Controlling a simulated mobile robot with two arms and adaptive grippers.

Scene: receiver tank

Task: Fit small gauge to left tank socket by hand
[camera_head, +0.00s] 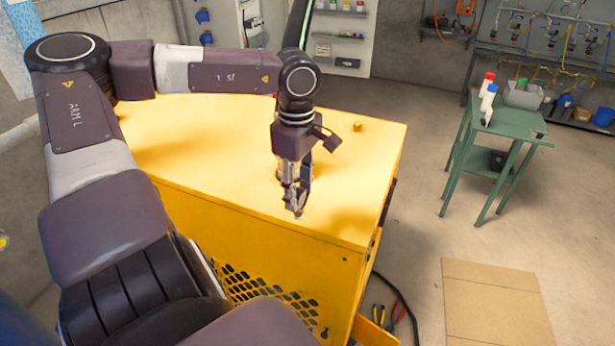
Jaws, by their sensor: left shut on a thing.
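My left gripper (297,203) points down over the front right part of the yellow cabinet's top (225,180). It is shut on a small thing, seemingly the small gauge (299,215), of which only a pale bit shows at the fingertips. The fingers hide the rest. I cannot tell whether this thing touches the top or is apart from it. I cannot make out a tank or its left socket. A small yellow-orange knob (357,127) stands on the cabinet top behind and to the right of the gripper. My right gripper is not in view.
A green side table (515,122) with bottles and a grey bin (523,95) stands at the right. A cardboard sheet (495,300) lies on the floor. Pliers (378,314) lie by the cabinet's lower right. The cabinet top is otherwise largely clear.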

